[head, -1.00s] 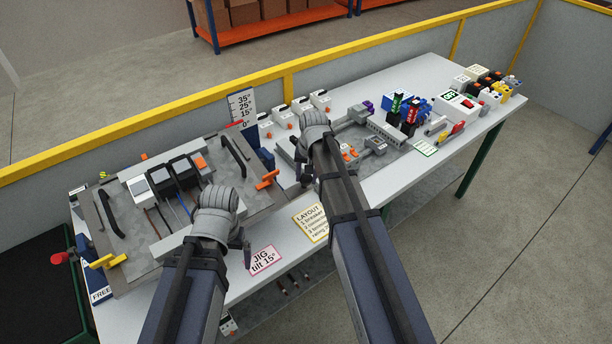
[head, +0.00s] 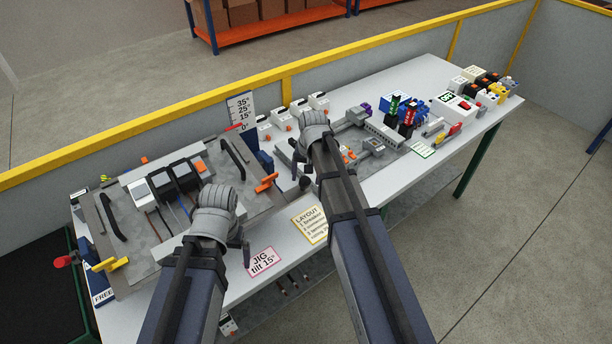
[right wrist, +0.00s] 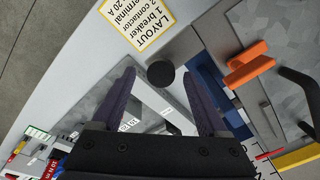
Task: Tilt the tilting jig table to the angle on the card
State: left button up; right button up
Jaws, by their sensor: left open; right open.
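The tilting jig table (head: 130,230) is a grey plate with two black bar handles, at the left of the bench. It appears to lie flat. An angle scale (head: 240,110) behind it reads 0° to 35°, with a red pointer (head: 233,128) near 0°. A pink-edged card (head: 263,261) reads "JIG tilt 15°". My left gripper (head: 246,252) is open at the table's front edge, partly hidden by its wrist. My right gripper (head: 303,172) is open right of the table. In the right wrist view a round black knob (right wrist: 161,74) shows between its fingertips; contact is unclear.
An orange handle (head: 266,182) is at the table's right edge, and a yellow one (head: 109,263) at its front left. Black modules (head: 175,178) sit on the table. A LAYOUT card (head: 309,223) lies in front. Parts and tools crowd the bench's right side.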

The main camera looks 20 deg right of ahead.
jog(key=r+p, duration=0.1)
jog(key=r, duration=0.1)
jog(key=r+p, duration=0.2)
jog(key=s+r+p, duration=0.1)
jog(key=r+p, duration=0.1)
jog(key=shift+d, duration=0.15)
jog(key=shift+w, duration=0.1)
jog(key=shift+f, duration=0.2)
jog(key=f+b, duration=0.4)
jog(key=b, duration=0.1)
jog(key=w+f+b, duration=0.1)
jog(key=f+b, duration=0.1)
jog(key=f, duration=0.1)
jog(key=shift+a+f, duration=0.1)
jog(key=shift+a, duration=0.1)
